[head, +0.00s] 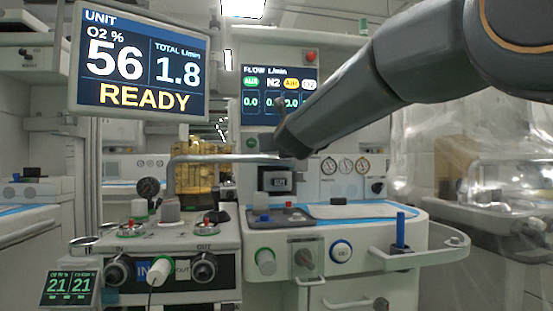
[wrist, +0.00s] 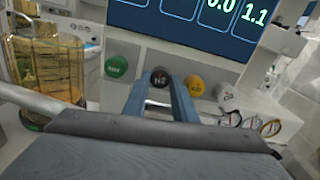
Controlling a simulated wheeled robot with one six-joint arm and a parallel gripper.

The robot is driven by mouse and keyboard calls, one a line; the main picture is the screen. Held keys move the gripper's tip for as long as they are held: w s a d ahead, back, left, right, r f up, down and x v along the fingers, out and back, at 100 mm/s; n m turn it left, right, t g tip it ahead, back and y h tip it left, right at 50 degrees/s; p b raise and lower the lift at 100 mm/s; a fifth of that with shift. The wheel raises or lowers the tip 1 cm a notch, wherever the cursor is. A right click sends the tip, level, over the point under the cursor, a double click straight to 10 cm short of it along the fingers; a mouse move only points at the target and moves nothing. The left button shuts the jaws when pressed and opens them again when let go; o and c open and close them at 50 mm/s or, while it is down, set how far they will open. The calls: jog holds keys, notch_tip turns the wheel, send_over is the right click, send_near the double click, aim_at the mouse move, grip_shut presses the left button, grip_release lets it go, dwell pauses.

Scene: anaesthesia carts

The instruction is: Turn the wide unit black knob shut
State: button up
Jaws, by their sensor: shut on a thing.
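In the wrist view the black knob (wrist: 160,76) marked N2 sits in a row below the flow screen. It stands between a green knob (wrist: 117,67) and a yellow knob (wrist: 194,86). A white knob (wrist: 227,97) is at the right end. My gripper (wrist: 159,84) has its two blue fingers on either side of the black knob and is shut on it. In the head view my arm reaches to the wide unit (head: 385,228) below its flow screen (head: 252,92). The knob row and my fingertips are hidden there.
A metal rail (head: 215,158) runs just left of my wrist, in front of an amber canister (head: 195,178). Round gauges (wrist: 250,122) sit right of the knobs. A monitor (head: 140,60) reading READY hangs at the upper left. A blue post (head: 400,228) stands at the right.

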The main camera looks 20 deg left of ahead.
jog(key=shift+s+a+f+m+b, duration=0.1)
jog(key=shift+f+m+b, duration=0.05)
jog(key=shift+m+b, duration=0.55)
jog(key=shift+a+f+m+b, duration=0.1)
jog(key=shift+f+m+b, duration=0.05)
jog(key=shift+m+b, duration=0.55)
jog(key=o, duration=1)
jog(key=shift+s+a+r, duration=0.1)
jog(key=shift+o, duration=0.2)
jog(key=b+v, duration=0.1)
jog(key=v, duration=0.7)
jog(key=shift+r, duration=0.1)
